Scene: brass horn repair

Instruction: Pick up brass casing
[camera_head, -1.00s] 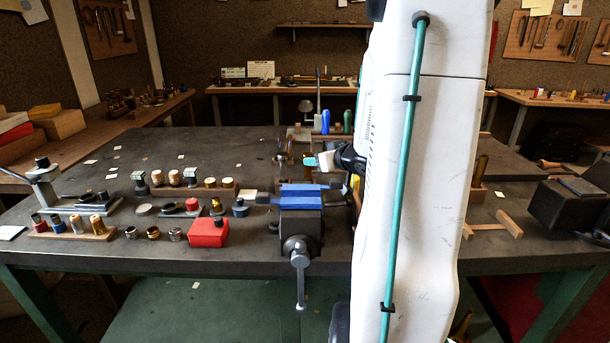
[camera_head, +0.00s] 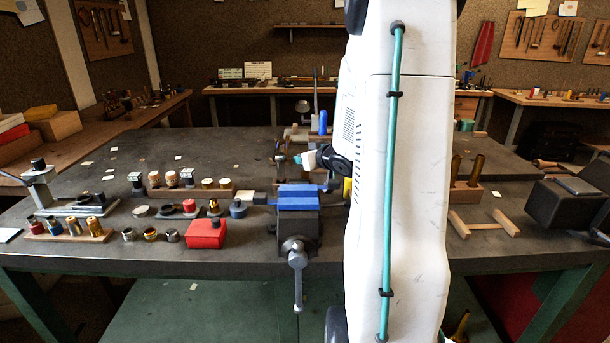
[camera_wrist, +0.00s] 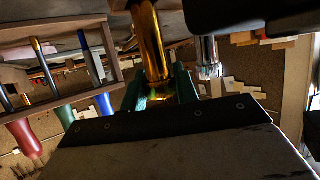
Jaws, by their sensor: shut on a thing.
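My gripper (camera_wrist: 160,88) is shut on a brass casing (camera_wrist: 149,42), a shiny golden tube that runs up from between the green fingertips in the wrist view. Its end between the fingers is partly hidden. In the head view my gripper (camera_head: 297,159) is behind the vise, with a teal fingertip showing. The held casing is hard to make out there. Two other brass casings (camera_head: 474,170) stand upright in a wooden block to the right of my arm.
A vise with blue jaws (camera_head: 298,195) stands at the bench's front edge. A red box (camera_head: 206,233) and several small parts sit left of it. A wooden rack (camera_wrist: 85,22) with coloured handles is close in the wrist view. The bench's (camera_head: 225,152) back left is mostly clear.

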